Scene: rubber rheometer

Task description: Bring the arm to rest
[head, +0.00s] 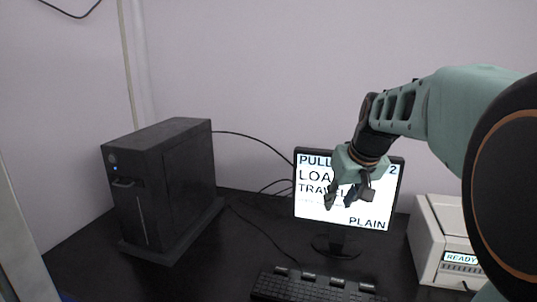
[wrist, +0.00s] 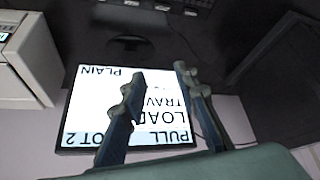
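My gripper (head: 347,196) hangs in the air in front of the monitor (head: 312,222), at the end of my green and black arm coming in from the right. Its two fingers are apart with nothing between them, as the wrist view also shows (wrist: 158,85). The gripper covers part of the screen in the head view. The lit screen reads "PULL", "LOAD", "TRAVEL" and "PLAIN", with some letters hidden. In the wrist view the monitor (wrist: 85,110) appears upside down behind the fingers.
A black tower unit (head: 180,185) stands on the black table (head: 215,270) at the left. A keyboard (head: 300,287) lies at the front. A white device (head: 432,245) with a "READY" display stands at the right, partly behind my arm. Cables run behind the monitor.

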